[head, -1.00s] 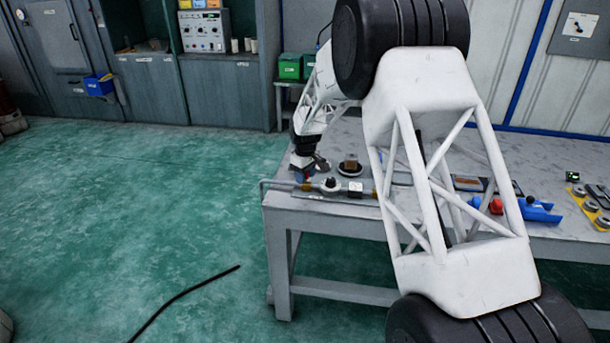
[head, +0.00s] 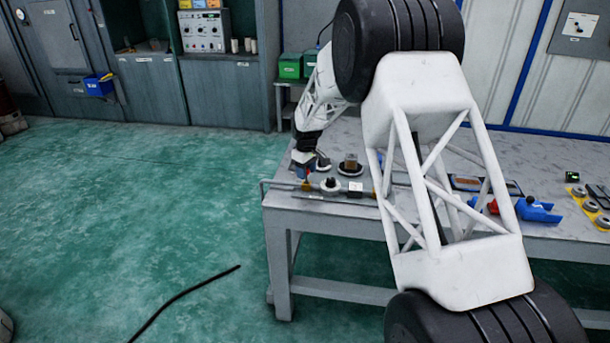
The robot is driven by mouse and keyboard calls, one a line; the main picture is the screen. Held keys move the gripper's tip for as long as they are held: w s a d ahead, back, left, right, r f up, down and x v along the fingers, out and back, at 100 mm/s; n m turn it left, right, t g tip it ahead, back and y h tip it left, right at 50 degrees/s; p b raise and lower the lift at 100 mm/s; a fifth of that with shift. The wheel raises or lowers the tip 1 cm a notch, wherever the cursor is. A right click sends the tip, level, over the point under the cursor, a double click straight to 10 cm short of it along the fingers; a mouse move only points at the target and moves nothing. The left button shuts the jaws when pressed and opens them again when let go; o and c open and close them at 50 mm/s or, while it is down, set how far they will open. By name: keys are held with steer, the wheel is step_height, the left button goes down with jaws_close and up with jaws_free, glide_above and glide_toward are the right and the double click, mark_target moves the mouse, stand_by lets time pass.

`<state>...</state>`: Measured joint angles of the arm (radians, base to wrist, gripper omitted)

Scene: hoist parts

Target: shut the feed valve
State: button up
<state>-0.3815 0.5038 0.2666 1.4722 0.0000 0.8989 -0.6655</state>
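A thin grey pipe (head: 280,186) runs along the left front edge of the workbench. Near its left end is a small fitting with a yellow body (head: 306,186), and a small blue piece (head: 304,173) shows just above it. This looks like the feed valve with its handle; the handle's angle is too small to tell. My gripper (head: 303,164) points down at the blue piece, touching it or very close. Its fingers are tiny and partly hidden, so I cannot tell whether they are open or shut. A round gauge-like part (head: 330,185) sits further right on the pipe.
On the workbench (head: 345,220), a round dark-topped part (head: 322,164) and a brown block on a round base (head: 350,165) stand close behind the pipe. My arm hides the bench's middle. A blue tool (head: 537,210) and a yellow tray (head: 585,205) lie right. A black cable (head: 185,294) lies on the floor.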

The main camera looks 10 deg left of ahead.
steer(key=shift+w, duration=0.25)
steer(key=shift+w+r, duration=0.15)
steer(key=shift+w, duration=0.45)
stand_by(0.3)
steer(key=shift+w, duration=0.4)
steer(key=shift+w+f, duration=0.2)
steer(key=shift+w, duration=0.35)
steer(key=shift+o, duration=0.6)
steer(key=shift+r, duration=0.15)
